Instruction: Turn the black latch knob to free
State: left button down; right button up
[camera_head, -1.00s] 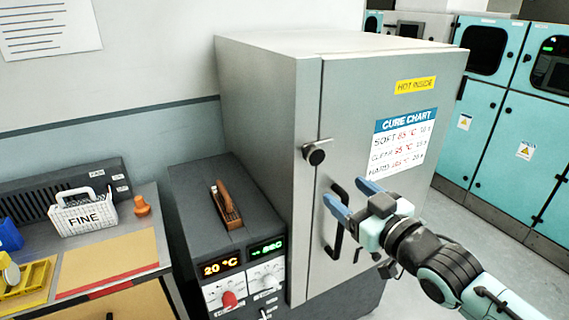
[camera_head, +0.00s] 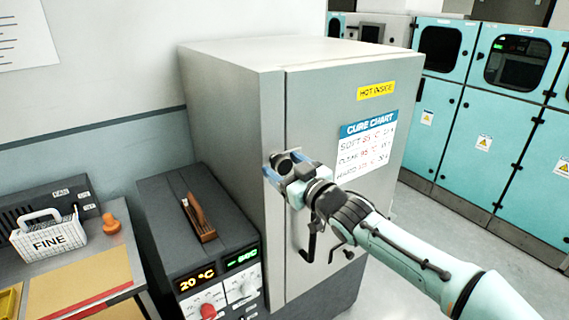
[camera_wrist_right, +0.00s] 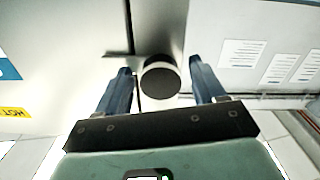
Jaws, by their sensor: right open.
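The black latch knob (camera_wrist_right: 161,77) is round with a pale rim and sits at the edge of the grey oven's door (camera_head: 330,110). In the wrist view it lies between the two blue fingers of my right gripper (camera_wrist_right: 163,85), with a gap on each side. My right gripper (camera_head: 272,164) is open around the knob. In the head view the gripper partly hides the knob (camera_head: 281,163). The black door handle (camera_head: 312,242) is below it, partly behind my gripper and arm. My left gripper is not in view.
A dark control box (camera_head: 200,230) with a 20 °C display and a wooden-handled tool on top stands left of the oven. A bench with a white FINE basket (camera_head: 48,238) is further left. Teal cabinets (camera_head: 480,130) stand at the right, beyond open floor.

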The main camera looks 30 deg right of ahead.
jog(key=shift+w, duration=0.1)
grip_shut()
jog(key=shift+n, duration=0.3)
jog(key=n+b, duration=0.1)
jog(key=n, duration=0.2)
jog(key=shift+n, duration=0.4)
jog(key=n, duration=0.4)
jog(key=shift+n+b, duration=0.3)
jog(key=shift+b, duration=0.05)
jog(key=n, duration=0.4)
jog(key=shift+d+b, duration=0.1)
jog(key=shift+b, duration=0.25)
jog(key=n, duration=0.4)
jog(key=shift+n+b, duration=0.3)
jog(key=shift+b, duration=0.05)
jog(key=shift+r+n, duration=0.1)
jog(key=shift+n, duration=0.2)
